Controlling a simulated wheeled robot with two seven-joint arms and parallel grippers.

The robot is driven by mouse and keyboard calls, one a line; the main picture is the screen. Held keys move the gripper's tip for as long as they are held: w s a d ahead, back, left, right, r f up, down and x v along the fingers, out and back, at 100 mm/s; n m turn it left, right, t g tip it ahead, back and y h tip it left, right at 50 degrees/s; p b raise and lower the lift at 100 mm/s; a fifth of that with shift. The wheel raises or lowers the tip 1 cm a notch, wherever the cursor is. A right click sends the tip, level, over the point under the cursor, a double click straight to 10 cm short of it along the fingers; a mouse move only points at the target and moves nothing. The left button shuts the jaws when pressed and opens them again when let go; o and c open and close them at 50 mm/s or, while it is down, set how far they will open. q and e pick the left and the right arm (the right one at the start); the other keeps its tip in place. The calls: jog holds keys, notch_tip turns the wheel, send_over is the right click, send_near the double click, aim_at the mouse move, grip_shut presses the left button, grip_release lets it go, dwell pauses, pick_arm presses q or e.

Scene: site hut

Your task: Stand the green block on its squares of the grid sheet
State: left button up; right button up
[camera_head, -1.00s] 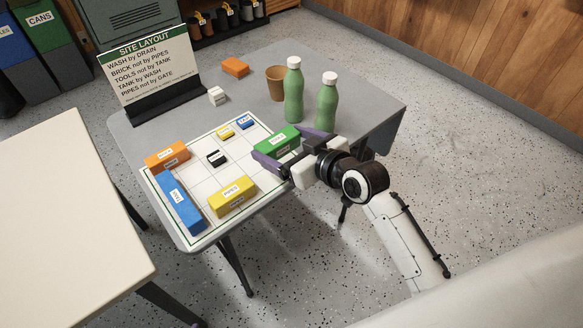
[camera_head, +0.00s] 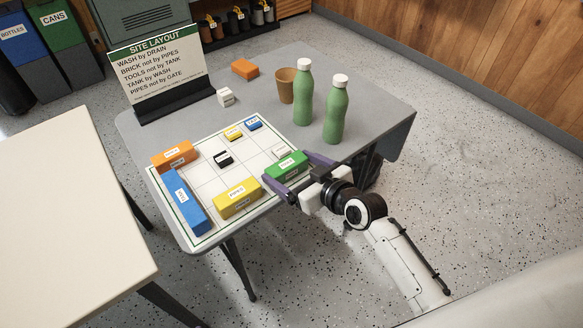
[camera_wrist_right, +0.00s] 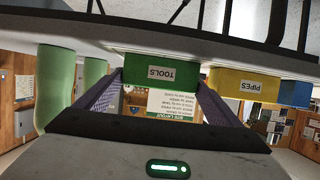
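The green block (camera_head: 288,166), labelled TOOLS, is upright at the right front part of the grid sheet (camera_head: 205,178). I cannot tell whether its underside touches the sheet. My right gripper (camera_head: 298,172) has a purple finger at each end of the block and is shut on it. The right wrist view, upside down, shows the green block (camera_wrist_right: 160,72) between both fingers. Yellow PIPES block (camera_head: 238,198), blue block (camera_head: 184,202), orange block (camera_head: 175,156) and small black block (camera_head: 223,158) stand on the sheet. My left gripper is out of view.
Two green bottles (camera_head: 335,112) and a brown cup (camera_head: 286,86) stand behind the sheet. A small white block (camera_head: 225,97), an orange block (camera_head: 245,68) and the layout sign (camera_head: 160,72) are at the back. A small white labelled piece (camera_head: 282,152) sits just behind the green block.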

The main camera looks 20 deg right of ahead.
jog(key=shift+o, duration=1)
jog(key=shift+r, duration=0.2)
jog(key=p+v, duration=0.1)
jog(key=v, duration=1)
jog(key=s+a+f+m+g+h, duration=0.1)
jog(key=s+f+g, duration=0.1)
jog(key=s+f, duration=0.6)
jog(key=s+a+f+m+g+h, duration=0.1)
jog(key=s+f+g, duration=0.1)
jog(key=s+f, duration=0.7)
jog(key=shift+a+f, duration=0.35)
jog(key=shift+f, duration=0.1)
